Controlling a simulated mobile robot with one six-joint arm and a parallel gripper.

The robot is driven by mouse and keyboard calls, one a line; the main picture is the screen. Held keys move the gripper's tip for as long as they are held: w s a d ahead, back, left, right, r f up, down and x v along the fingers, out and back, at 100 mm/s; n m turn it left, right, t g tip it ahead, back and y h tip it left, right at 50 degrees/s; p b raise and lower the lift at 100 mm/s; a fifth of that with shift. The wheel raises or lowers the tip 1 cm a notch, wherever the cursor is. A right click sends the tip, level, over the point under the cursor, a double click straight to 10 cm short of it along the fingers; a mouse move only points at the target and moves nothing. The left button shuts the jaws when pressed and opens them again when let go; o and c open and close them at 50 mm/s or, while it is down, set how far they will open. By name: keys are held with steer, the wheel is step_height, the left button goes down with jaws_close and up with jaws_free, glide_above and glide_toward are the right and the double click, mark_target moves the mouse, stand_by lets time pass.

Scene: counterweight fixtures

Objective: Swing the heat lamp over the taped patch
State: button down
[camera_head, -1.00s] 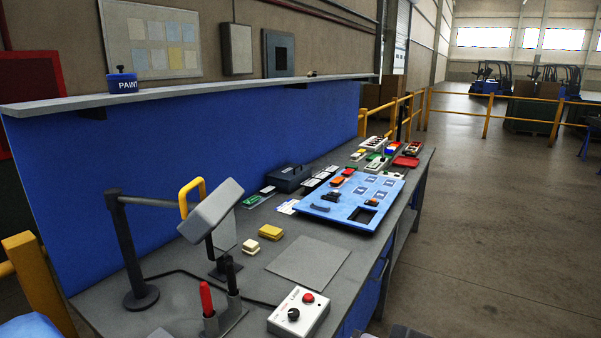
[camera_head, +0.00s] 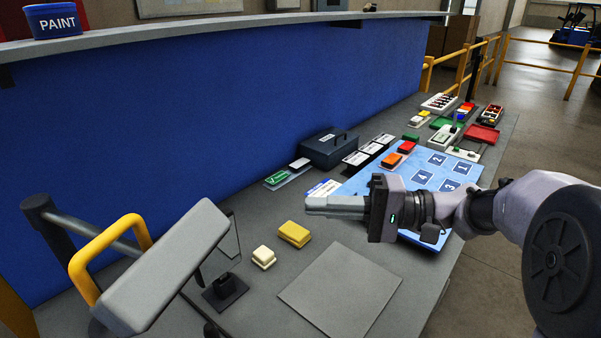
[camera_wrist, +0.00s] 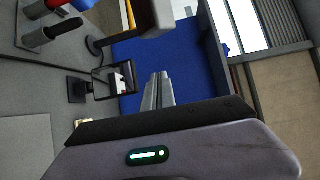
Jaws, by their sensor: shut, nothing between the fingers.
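The heat lamp has a grey box head (camera_head: 165,270) with a yellow loop handle (camera_head: 98,250), on an arm from a dark post (camera_head: 48,212) at the left of the bench. Part of the lamp also shows at the top of the wrist view (camera_wrist: 165,14). A flat grey square (camera_head: 340,288) lies on the front of the bench, right of the lamp head; I cannot make out tape on it. My gripper (camera_head: 308,206) is shut and empty above the bench, right of and apart from the lamp. Its fingers also show in the wrist view (camera_wrist: 158,90).
A small stand (camera_head: 225,290) with an upright pane is beside the lamp head. A blue board (camera_head: 385,180) is partly behind my arm. A shelf (camera_head: 220,26) overhangs the back.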

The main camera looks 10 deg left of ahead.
steer(key=s+a+b, duration=0.3)
steer(key=s+a, duration=0.3)
steer(key=a, duration=0.4)
steer(key=shift+s+a+r, duration=0.15)
steer(key=shift+a+r, duration=0.1)
steer(key=shift+r, duration=0.05)
